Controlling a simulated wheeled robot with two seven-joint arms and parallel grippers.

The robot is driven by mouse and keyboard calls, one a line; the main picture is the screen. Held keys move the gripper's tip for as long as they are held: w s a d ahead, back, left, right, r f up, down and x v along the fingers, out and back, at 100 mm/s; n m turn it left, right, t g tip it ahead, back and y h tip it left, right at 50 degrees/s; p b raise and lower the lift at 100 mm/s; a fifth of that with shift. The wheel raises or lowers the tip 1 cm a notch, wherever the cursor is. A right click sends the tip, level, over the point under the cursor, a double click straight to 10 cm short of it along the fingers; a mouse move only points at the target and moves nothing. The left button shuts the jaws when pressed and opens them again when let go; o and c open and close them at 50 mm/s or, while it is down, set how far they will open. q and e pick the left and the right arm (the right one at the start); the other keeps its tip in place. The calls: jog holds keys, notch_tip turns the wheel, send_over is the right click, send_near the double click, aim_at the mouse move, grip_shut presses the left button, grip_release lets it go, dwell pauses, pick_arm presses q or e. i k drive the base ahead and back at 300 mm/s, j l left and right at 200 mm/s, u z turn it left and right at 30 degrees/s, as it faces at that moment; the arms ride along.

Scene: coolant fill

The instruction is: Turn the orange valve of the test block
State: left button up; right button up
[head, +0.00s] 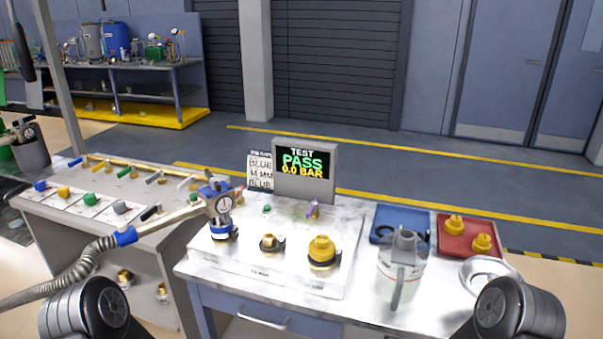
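The test block (255,272) is a pale metal block on the workbench. A bare brass fitting (269,243) is in the middle and a yellow cap (321,249) at the right. A small lever handle (313,210) stands at the block's back, below the display; it looks purple with a little orange, and I cannot tell for sure that it is the orange valve. The display (304,164) reads TEST PASS 0.0 BAR. Neither gripper shows; only my arm links appear at the bottom corners.
A clear jug (402,262) stands right of the block. Behind it are a blue tray (386,214) and a red tray (455,240) with yellow caps; a round metal dish (489,273) is at the right. A hose (68,267) runs from the gauge fitting across the left bench.

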aim_at(239, 190)
jog(key=z, duration=0.5)
jog(key=j+z, duration=0.7)
jog(key=z, duration=0.15)
jog(key=k+j+z, duration=0.2)
jog(key=z, duration=0.25)
jog(key=k+j+z, duration=0.3)
jog(key=k+j, duration=0.65)
jog(key=j, duration=0.5)
jog(key=k+j+z, duration=0.35)
jog(key=k+j, duration=0.75)
jog(key=j, duration=0.15)
